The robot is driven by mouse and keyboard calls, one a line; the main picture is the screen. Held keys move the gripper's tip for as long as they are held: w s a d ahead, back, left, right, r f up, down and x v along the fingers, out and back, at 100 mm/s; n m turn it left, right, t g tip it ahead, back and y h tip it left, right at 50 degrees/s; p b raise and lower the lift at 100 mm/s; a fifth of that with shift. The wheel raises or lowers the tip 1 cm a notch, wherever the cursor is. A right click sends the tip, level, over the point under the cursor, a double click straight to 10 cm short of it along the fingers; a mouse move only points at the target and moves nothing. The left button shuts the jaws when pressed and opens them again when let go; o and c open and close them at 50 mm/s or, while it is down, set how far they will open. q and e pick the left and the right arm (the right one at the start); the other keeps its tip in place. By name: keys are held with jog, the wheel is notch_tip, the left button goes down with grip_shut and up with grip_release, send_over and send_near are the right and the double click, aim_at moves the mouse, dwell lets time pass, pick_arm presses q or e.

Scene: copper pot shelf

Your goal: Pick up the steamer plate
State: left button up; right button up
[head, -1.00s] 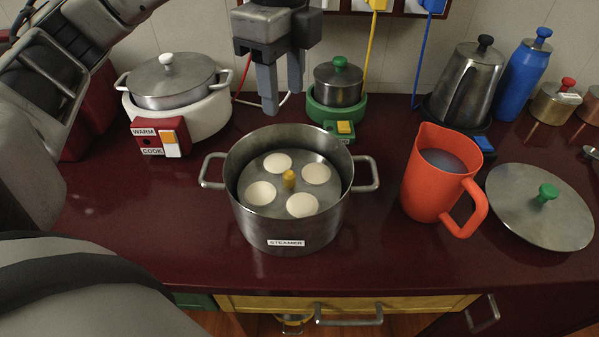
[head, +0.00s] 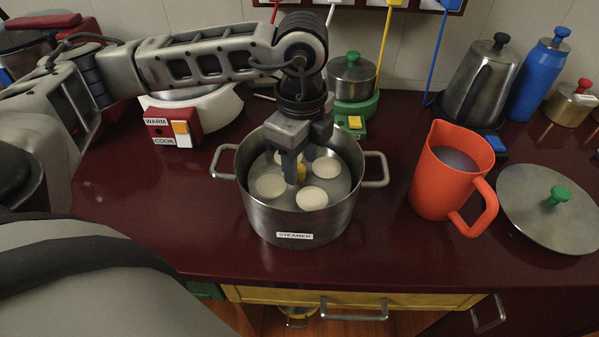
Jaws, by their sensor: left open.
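The gripper also hides the plate's back part. My right gripper is not in view.
An orange jug (head: 438,190) with liquid stands right of the pot, beside a flat lid with a green knob (head: 548,212). A white cooker (head: 212,110) stands behind left, a small pot on a green base (head: 352,80) behind. The front counter is clear.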

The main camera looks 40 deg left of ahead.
pick_arm(q)
jog(key=shift+f, duration=0.5)
jog(key=shift+c, duration=0.4)
grip_shut()
